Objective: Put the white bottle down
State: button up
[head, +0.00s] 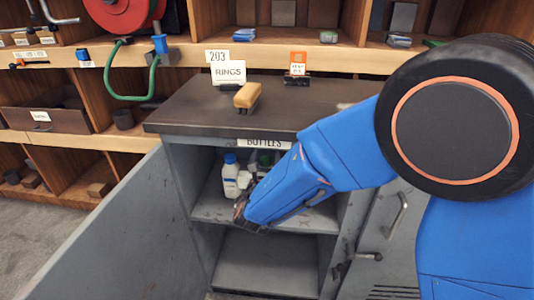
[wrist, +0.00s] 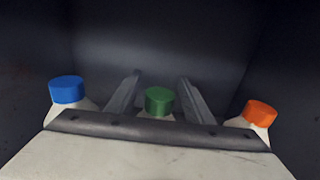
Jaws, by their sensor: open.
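A white bottle with a blue cap (head: 230,178) stands upright on the upper shelf of the open grey cabinet; its cap (wrist: 67,89) shows at the left in the wrist view. A green-capped bottle (head: 264,159) is to its right, partly hidden by my arm. In the wrist view, the green cap (wrist: 158,100) lies between the spread fingers of my gripper (wrist: 160,78), with a gap on both sides. An orange-capped bottle (wrist: 258,114) with a pale shoulder is at the right. My gripper is open inside the cabinet. The lower bodies of the bottles are hidden in the wrist view.
The cabinet shelf (head: 212,208) sits under a dark top (head: 185,108) bearing a tan block (head: 247,95) and a RINGS sign (head: 230,72). The open door (head: 110,235) stands at the left. The lower compartment (head: 265,265) looks empty. Dark cabinet walls lie close around my gripper.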

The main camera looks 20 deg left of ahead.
jog(key=v, duration=1)
jog(key=shift+s, duration=0.3)
